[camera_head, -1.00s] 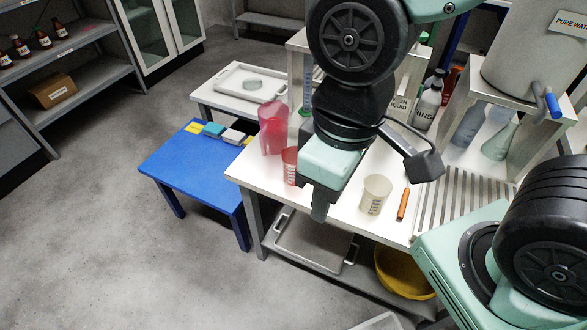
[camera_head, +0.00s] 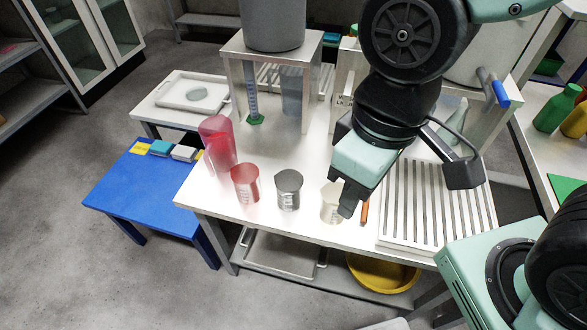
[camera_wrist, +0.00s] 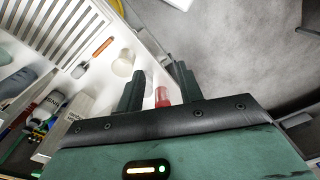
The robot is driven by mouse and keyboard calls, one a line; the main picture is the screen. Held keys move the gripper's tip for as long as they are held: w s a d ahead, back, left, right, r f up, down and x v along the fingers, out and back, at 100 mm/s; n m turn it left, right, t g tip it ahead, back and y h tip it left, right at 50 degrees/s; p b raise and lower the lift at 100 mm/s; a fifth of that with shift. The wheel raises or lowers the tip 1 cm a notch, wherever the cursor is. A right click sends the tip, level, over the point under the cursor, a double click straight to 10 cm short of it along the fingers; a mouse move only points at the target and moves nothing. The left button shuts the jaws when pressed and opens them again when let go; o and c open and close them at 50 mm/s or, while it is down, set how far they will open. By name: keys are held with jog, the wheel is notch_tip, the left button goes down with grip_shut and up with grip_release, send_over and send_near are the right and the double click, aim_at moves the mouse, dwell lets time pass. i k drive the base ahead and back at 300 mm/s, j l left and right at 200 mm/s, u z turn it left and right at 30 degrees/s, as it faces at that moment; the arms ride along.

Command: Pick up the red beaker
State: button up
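The red beaker (camera_head: 245,184), translucent with printed marks, stands upright near the front left of the white table (camera_head: 305,226). A taller red vessel (camera_head: 217,145) stands just behind it to the left. A metal beaker (camera_head: 288,190) stands to its right, then a clear beaker (camera_head: 330,206). My gripper (camera_head: 343,192) points down in front of the clear beaker and partly hides it, well right of the red beaker. In the wrist view my gripper (camera_wrist: 158,70) has its fingers apart with nothing held. A red vessel (camera_wrist: 162,97) shows beyond them, partly hidden; I cannot tell which one.
A metal stand (camera_head: 271,52) with a grey container is at the back. A blue table (camera_head: 140,190) is on the left. A yellow basin (camera_head: 382,274) sits below.

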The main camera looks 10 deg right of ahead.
aim_at(245, 176)
jog(key=j+z, duration=0.45)
jog(key=k+j+z, duration=0.2)
jog(key=z, duration=0.3)
jog(key=k+j+z, duration=0.2)
jog(key=j+z, duration=0.25)
jog(key=k+j, duration=0.25)
